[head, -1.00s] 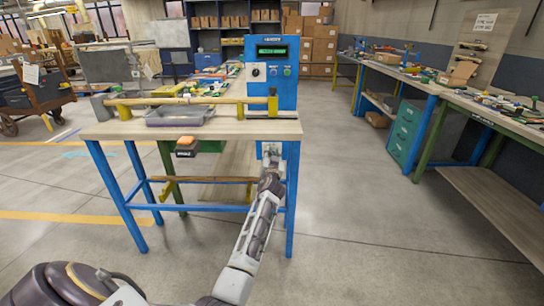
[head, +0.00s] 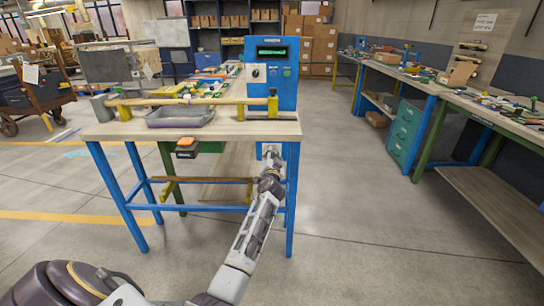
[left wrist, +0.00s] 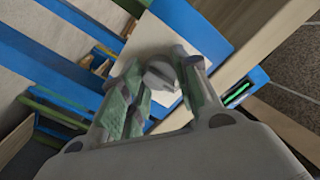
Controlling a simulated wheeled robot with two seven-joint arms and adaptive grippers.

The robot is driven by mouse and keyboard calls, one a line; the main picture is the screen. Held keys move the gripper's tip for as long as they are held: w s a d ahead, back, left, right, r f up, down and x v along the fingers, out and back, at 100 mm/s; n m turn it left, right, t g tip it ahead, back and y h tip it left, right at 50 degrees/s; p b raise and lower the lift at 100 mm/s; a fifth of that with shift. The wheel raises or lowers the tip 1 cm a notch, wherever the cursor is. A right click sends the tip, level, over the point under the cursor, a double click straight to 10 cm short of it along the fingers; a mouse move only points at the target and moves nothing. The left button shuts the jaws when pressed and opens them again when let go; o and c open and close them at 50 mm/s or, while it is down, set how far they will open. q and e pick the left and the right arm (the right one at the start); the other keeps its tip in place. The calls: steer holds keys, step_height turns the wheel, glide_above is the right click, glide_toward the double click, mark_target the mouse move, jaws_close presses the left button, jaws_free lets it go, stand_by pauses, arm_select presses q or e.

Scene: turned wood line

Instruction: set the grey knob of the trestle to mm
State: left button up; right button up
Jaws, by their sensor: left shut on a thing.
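The trestle is a wooden-topped bench with blue legs (head: 113,197) in the middle of the head view. In the left wrist view, the round grey knob (left wrist: 160,74) sits in front of a pale plate (left wrist: 140,40) on a blue part. My left gripper (left wrist: 162,84) is shut on the knob, with one finger on each side. In the head view my left gripper (head: 270,152) is just below the trestle's front right edge and hides the knob. Markings on the plate are too small and blurred to read. My right gripper does not show.
A blue control box (head: 271,72) with a green display stands at the trestle's right. A wooden bar (head: 185,101) on yellow supports and a grey tray (head: 180,117) are on top. An orange-and-black device (head: 187,147) hangs at the front. The floor to the right is clear.

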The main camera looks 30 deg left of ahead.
arm_select(q)
steer(key=m, duration=0.2)
steer(key=shift+m+p, duration=0.3)
steer(key=shift+p, duration=0.1)
steer(key=shift+d+m+p, duration=0.1)
steer(key=shift+m+p, duration=0.2)
steer(key=shift+m, duration=0.8)
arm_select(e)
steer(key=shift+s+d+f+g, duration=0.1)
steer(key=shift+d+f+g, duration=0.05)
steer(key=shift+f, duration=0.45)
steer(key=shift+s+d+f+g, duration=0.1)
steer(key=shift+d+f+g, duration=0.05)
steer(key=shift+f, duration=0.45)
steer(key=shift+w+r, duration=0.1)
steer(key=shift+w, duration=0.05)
arm_select(q)
steer(key=o, duration=1)
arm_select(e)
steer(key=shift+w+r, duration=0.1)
arm_select(q)
steer(key=shift+s+f, duration=0.1)
steer(key=shift+v, duration=5.9)
